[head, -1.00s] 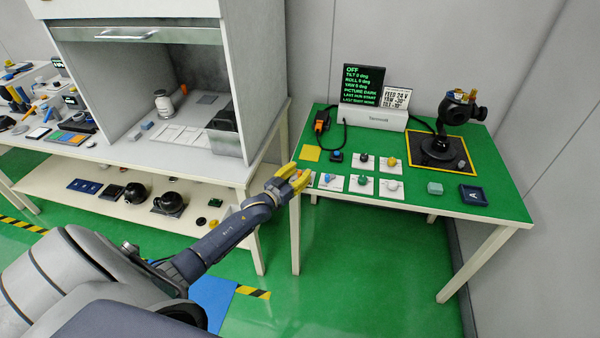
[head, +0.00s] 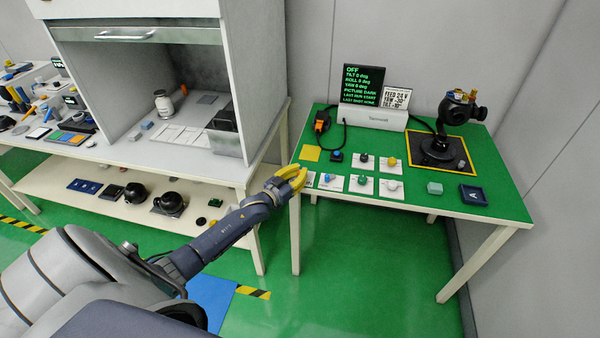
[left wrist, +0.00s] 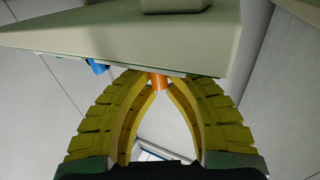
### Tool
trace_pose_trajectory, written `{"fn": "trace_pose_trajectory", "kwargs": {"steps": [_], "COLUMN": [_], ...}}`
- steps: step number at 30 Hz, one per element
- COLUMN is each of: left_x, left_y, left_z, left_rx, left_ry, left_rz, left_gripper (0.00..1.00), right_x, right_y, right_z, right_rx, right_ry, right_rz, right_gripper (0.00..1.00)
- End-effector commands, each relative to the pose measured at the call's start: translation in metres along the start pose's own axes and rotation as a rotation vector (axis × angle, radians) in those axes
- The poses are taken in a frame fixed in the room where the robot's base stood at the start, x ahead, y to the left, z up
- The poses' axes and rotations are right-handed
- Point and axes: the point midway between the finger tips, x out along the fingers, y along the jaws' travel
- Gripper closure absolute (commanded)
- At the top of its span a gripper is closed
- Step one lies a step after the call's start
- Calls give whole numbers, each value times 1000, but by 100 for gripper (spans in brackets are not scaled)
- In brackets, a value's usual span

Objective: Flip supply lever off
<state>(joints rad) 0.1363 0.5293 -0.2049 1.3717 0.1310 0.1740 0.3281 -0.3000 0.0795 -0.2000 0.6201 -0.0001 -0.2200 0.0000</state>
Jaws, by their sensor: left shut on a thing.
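My left gripper (head: 298,177), with yellow fingers, is at the left front corner of the green-topped table (head: 455,198). In the left wrist view its fingers (left wrist: 158,75) are shut around a small orange peg-like part (left wrist: 158,82) close to a pale panel edge. Most of that part is hidden by the fingers, and I cannot tell whether it is the supply lever. A black and orange device (head: 321,121) with a cable lies at the table's back left. The black screen (head: 363,85) reads OFF at the top. My right gripper is not in view.
A white console (head: 378,118) stands behind cards with coloured knobs (head: 363,183). A black gimbal (head: 440,147) stands on a yellow-edged pad at the right. A pale block (head: 435,188) and a dark tray (head: 473,195) are at the front right. A cabinet (head: 255,75) rises at the left.

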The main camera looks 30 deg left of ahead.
Motion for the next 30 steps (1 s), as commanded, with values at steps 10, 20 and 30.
{"fn": "trace_pose_trajectory", "kwargs": {"steps": [10,20,30], "left_x": [0,-1,-2], "left_y": [-7,-11,-11], "left_z": [-2,-1,0], "left_rx": [6,2,0], "left_ry": [0,0,-1], "left_rz": [156,262,270], "left_gripper": [100,100,100], "right_x": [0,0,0], "right_y": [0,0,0], "right_z": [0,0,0], "right_rx": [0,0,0], "right_ry": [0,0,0], "right_rz": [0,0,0], "right_gripper": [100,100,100]}}
